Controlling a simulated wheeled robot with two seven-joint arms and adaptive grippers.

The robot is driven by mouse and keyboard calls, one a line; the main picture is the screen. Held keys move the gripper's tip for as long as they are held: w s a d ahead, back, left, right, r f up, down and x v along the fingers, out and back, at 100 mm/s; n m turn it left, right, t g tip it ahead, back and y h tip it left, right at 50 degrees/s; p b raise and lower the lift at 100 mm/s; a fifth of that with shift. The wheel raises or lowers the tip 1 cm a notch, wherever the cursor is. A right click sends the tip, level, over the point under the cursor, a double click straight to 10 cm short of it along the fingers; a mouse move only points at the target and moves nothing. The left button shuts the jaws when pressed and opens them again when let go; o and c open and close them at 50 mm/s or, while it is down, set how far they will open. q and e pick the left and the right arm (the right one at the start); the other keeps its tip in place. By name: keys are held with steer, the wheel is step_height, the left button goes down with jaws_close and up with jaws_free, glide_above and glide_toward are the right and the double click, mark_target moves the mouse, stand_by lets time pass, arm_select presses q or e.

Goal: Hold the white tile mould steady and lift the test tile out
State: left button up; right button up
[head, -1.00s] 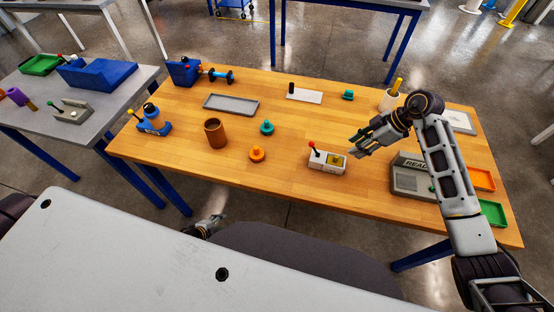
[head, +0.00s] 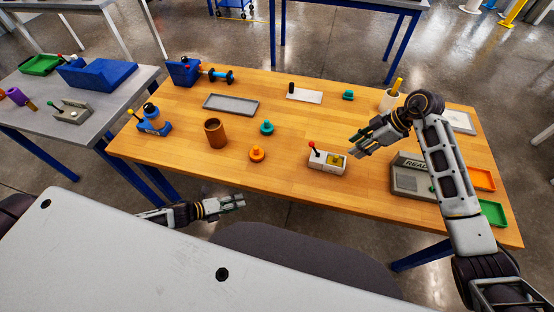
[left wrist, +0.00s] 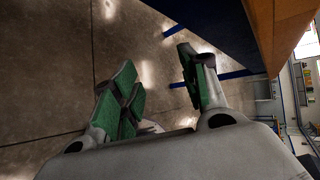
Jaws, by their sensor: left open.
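The white tile mould (head: 319,163) stands on the wooden table, right of centre near its front edge. A red-tipped lever rises from its left end. A yellow-olive piece, likely the test tile (head: 335,159), sits in its right part. My left gripper (head: 243,201) is open and empty, below and in front of the table's front edge, left of the mould. Its green-padded fingers stand apart in the left wrist view (left wrist: 160,85), with floor behind them. My right gripper (head: 351,143) is above the table, just right of and beyond the mould. Its fingers look spread, with nothing between them.
An orange knobbed piece (head: 257,154), a teal one (head: 267,128) and a brown cup (head: 215,133) stand left of the mould. A grey box marked READY (head: 410,180) and green (head: 492,213) and orange (head: 482,179) trays are at the right. The table edge lies near my left gripper.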

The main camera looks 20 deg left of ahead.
arm_select(q)
steer(key=s+d+r+m+g+h, duration=0.2)
steer(key=s+d+r+m+h, duration=0.15)
steer(key=d+r+m, duration=0.6)
steer(key=n+t, duration=0.2)
steer(key=t, duration=0.3)
glide_toward(312, 143)
steer(key=shift+h, duration=0.45)
steer(key=s+a+f, duration=0.1)
steer(key=s+f, duration=0.1)
steer(key=s+a+f, duration=0.1)
steer(key=s, duration=0.1)
steer(key=shift+a, duration=0.35)
steer(key=shift+w+r+t, duration=0.4)
steer(key=shift+w+t, duration=0.3)
steer(key=shift+w, duration=0.05)
steer(key=shift+w+d, duration=0.15)
steer(key=shift+d, duration=0.05)
steer(key=shift+x, duration=6.7)
steer(key=shift+f, duration=0.15)
